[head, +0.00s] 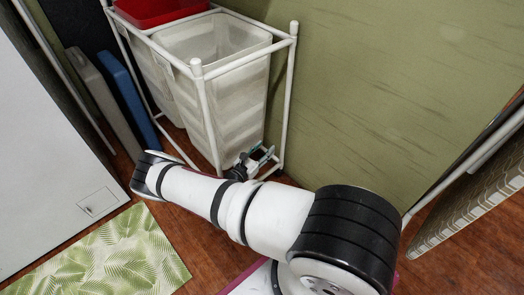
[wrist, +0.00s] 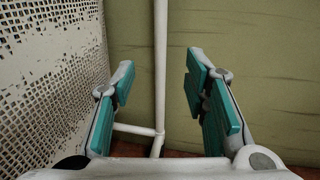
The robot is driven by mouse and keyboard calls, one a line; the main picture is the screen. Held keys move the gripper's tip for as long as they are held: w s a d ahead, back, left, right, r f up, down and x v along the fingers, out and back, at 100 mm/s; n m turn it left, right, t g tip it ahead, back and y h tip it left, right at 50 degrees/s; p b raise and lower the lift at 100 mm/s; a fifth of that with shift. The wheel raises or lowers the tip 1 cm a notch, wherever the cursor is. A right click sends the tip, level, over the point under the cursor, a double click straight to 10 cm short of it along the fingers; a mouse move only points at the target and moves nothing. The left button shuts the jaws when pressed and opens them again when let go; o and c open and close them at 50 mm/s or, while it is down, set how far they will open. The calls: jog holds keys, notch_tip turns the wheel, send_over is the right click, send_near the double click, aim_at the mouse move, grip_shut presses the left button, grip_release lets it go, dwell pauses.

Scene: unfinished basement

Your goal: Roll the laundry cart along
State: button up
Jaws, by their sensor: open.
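The laundry cart (head: 206,112) has a white pipe frame that holds translucent white bins (head: 222,75) and a red bin (head: 158,9). It stands upright against the green wall. My gripper (head: 262,158) is low at the cart's near right end, partly hidden behind my arm. In the wrist view my gripper (wrist: 160,82) is open, with one teal-padded finger on each side of a thin white upright post (wrist: 161,60) of the cart. Neither pad visibly touches the post. I cannot tell how deep the post sits between the fingers. The cart's feet are mostly hidden.
A white cabinet or appliance (head: 45,150) and a green leaf-patterned mat (head: 110,255) are on the left. Blue (head: 127,95) and grey (head: 100,100) panels lean left of the cart. The green wall (head: 375,90) is close behind. A patterned board (head: 475,205) stands at the right.

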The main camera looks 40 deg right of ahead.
jog(key=b+x, duration=0.3)
jog(key=x, duration=1)
jog(key=shift+c, duration=0.2)
grip_shut()
